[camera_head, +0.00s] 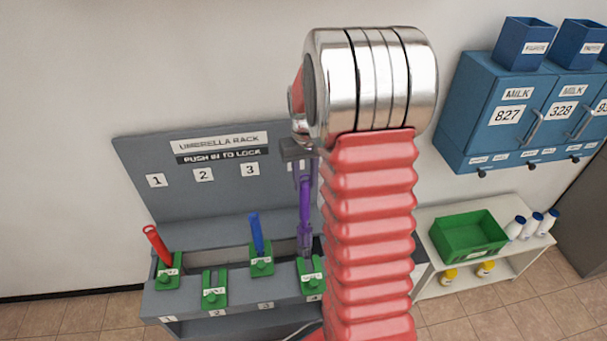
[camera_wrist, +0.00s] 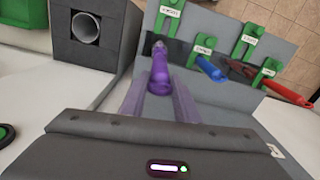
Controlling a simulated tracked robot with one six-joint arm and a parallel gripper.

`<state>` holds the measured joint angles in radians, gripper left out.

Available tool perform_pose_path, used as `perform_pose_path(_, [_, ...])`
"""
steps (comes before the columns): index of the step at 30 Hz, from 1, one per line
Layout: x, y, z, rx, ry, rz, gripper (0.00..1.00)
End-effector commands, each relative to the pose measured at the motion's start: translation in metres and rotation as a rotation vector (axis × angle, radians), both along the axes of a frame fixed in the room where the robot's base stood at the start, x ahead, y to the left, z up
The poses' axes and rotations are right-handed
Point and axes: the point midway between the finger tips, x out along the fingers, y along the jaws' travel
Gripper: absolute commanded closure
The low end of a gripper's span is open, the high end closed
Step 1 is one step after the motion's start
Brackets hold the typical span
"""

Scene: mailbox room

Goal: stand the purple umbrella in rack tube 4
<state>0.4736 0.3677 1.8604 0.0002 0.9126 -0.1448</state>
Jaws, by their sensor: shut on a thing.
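The purple umbrella (camera_head: 305,200) hangs roughly upright below my gripper (camera_head: 298,152) in the head view. In the wrist view the umbrella (camera_wrist: 160,72) lies between the two finger pads of my gripper (camera_wrist: 160,98), which is shut on it. The umbrella's lower end is at or just above the green holder of tube 4 (camera_head: 311,274), at the right end of the grey umbrella rack (camera_head: 215,205). Whether it has entered the tube I cannot tell. My arm partly hides the number 4 sign and the rack's right edge.
A red umbrella (camera_head: 155,243) stands in tube 1 and a blue umbrella (camera_head: 256,234) in tube 3. Tube 2 (camera_head: 214,291) shows no umbrella. To the right are blue milk boxes (camera_head: 500,105) and a white shelf (camera_head: 425,222) with a green crate (camera_head: 468,255) and bottles.

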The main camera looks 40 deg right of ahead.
Motion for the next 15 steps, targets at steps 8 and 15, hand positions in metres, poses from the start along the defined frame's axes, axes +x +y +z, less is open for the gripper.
perform_pose_path(8, [0.0,0.0,-0.022,0.0,0.001,0.0,1.0])
perform_pose_path(15, [0.0,0.0,-0.04,0.0,0.001,0.0,1.0])
